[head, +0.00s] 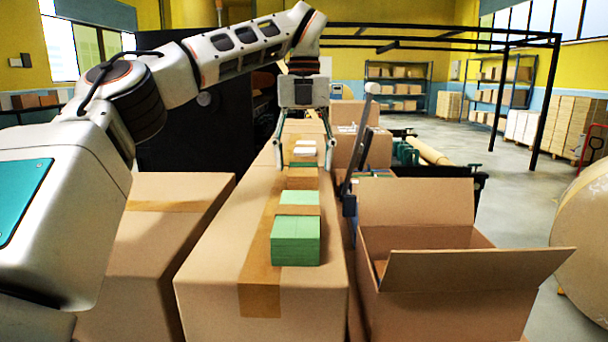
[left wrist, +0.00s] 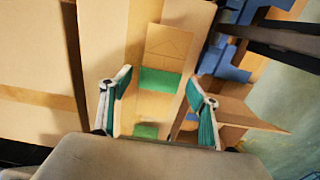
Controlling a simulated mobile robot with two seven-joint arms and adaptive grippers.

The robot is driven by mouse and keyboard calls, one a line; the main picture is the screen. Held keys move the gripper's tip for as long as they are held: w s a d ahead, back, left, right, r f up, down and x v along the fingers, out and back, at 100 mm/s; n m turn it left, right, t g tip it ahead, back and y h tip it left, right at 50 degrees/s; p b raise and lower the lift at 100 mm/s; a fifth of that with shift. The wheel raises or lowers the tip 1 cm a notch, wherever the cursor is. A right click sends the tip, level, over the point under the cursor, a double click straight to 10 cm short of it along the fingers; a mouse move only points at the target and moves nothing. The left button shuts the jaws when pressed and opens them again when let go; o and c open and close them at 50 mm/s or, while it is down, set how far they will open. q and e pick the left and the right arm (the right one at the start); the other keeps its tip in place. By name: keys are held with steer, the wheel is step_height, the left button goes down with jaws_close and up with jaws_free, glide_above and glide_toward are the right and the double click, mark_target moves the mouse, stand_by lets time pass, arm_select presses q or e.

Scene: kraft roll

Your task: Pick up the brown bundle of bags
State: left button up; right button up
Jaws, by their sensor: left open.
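The brown bundle of bags (head: 302,181) lies on a long closed cardboard box (head: 220,265), behind a green bundle (head: 295,242) with a brown band. In the left wrist view a flat brown bundle (left wrist: 168,45) lies beyond green and brown strips. My left gripper (head: 304,158) points down over the far part of the row. Its two fingers are spread apart with nothing held between them. In the left wrist view the fingers (left wrist: 158,92) frame the row from above. The gap between fingers and bundle is hard to judge. My right gripper does not show.
A white bundle (head: 305,150) lies farther back in the row. An open cardboard box (head: 440,290) with raised flaps stands at the right. A dark upright bar (head: 350,190) rises between the boxes. Another closed box (head: 150,250) stands at the left.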

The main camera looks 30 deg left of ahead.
arm_select(q)
step_height(320, 180, down, 2)
steer(key=shift+a+f, duration=0.1)
steer(key=c, duration=1.3)
